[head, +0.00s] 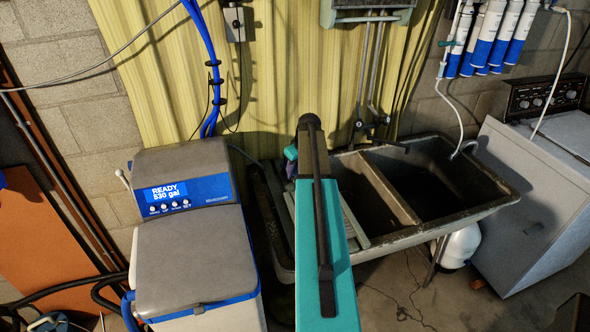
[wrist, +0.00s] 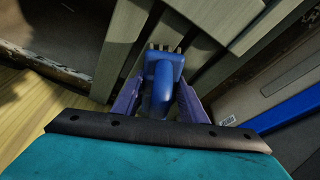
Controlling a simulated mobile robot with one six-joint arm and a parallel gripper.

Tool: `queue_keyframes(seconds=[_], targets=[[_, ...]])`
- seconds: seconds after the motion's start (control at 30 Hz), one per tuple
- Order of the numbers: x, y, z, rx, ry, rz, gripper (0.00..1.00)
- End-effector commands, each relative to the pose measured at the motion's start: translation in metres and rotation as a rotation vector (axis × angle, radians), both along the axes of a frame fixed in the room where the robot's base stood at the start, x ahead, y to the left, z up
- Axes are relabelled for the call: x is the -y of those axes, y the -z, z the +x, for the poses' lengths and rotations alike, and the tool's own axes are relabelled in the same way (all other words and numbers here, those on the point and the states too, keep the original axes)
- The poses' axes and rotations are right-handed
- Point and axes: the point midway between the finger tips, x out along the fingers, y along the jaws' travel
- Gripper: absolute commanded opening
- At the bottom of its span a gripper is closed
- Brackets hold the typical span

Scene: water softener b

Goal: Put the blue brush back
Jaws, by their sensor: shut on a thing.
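In the wrist view, the blue brush (wrist: 162,85) is between the two purple fingers of my gripper (wrist: 158,98), which is shut on it. The brush's bristled end points away from the wrist camera, toward grey slats (wrist: 205,55). I cannot tell whether the bristles touch the slats. In the head view, my teal arm hides most of the gripper; only a bit of purple (head: 291,153) shows at its left edge, over the left part of the sink. The brush cannot be made out in the head view.
A grey double-basin sink (head: 440,222) stands against the yellow corrugated wall, slatted boards (head: 352,215) at its left end. A water softener (head: 190,245) with a blue panel stands close on the left. A white appliance (head: 545,190) is at right. Pipes and a faucet (head: 375,130) rise behind the sink.

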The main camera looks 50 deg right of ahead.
Motion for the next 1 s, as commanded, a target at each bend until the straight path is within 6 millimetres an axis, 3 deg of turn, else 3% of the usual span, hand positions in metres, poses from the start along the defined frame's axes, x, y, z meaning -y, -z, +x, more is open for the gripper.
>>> queue_keyframes(seconds=[0.5,0.53,0.6,0.63,1.0], targets=[[-0.0004,0.0064,0.0006,0.001,-0.001,0.000,0.03],[-0.0004,0.0060,0.0005,0.000,-0.001,0.000,0.42],[-0.0005,0.0057,0.0006,0.000,-0.001,0.000,0.54],[-0.0005,0.0057,0.0006,0.000,-0.001,0.000,0.57],[-0.0007,0.0041,0.0008,0.000,-0.002,-0.001,0.57]])
